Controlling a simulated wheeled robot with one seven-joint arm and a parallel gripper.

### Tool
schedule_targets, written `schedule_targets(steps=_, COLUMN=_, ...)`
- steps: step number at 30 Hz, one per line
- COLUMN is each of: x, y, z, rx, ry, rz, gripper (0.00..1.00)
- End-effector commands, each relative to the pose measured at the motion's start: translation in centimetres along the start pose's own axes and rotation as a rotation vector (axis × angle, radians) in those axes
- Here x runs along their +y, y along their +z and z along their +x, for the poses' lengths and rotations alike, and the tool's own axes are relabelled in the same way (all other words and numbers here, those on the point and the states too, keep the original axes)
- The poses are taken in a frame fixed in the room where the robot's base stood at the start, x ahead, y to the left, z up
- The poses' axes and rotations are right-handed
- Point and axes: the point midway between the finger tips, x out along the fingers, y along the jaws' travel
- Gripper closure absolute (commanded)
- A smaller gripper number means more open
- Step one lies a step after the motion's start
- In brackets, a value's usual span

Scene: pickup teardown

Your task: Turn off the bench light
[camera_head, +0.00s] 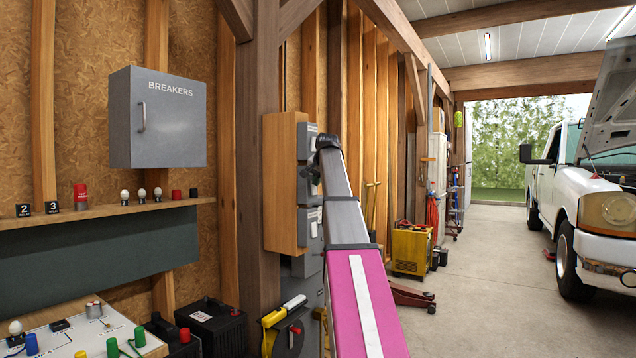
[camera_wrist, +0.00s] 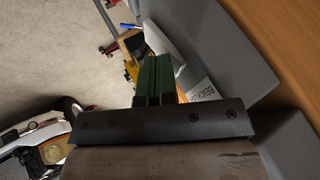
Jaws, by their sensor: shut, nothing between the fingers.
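A wooden board (camera_head: 284,190) on the post carries a column of grey switch boxes. The upper box (camera_head: 304,143) is partly behind my gripper (camera_head: 327,145), the middle box (camera_head: 304,188) is half covered by my arm, and a lower box (camera_head: 308,228) has a white label. I cannot read which one is for the bench light. In the wrist view my gripper's dark green fingers (camera_wrist: 157,66) are together and empty. They are beside a grey box (camera_wrist: 233,45) and a partly hidden white label (camera_wrist: 204,89) with dark letters. Contact cannot be told.
A grey breaker cabinet (camera_head: 160,120) hangs left of the post above a shelf (camera_head: 110,211) with knobs and small blocks. A white panel (camera_head: 85,335) and black batteries (camera_head: 212,322) are below. A white pickup (camera_head: 590,200) stands right.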

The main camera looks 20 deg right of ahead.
Motion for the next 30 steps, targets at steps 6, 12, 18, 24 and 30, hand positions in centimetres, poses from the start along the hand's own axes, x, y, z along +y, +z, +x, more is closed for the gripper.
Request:
schedule_targets(steps=6, x=-0.2, y=-0.2, z=-0.3, rx=0.0, ry=-0.001, rz=0.0, gripper=1.0)
schedule_targets(steps=12, x=-0.6, y=-0.6, z=-1.0, rx=0.0, ry=0.0, rz=0.0, gripper=1.0)
schedule_targets(steps=18, x=-0.7, y=-0.7, z=-1.2, rx=-0.001, ry=0.0, rz=0.0, gripper=1.0)
schedule_targets(steps=24, x=-0.7, y=-0.7, z=-1.2, rx=0.0, ry=0.0, rz=0.0, gripper=1.0)
schedule_targets(steps=30, x=-0.2, y=-0.9, z=-1.6, rx=0.0, ry=0.0, rz=0.0, gripper=1.0)
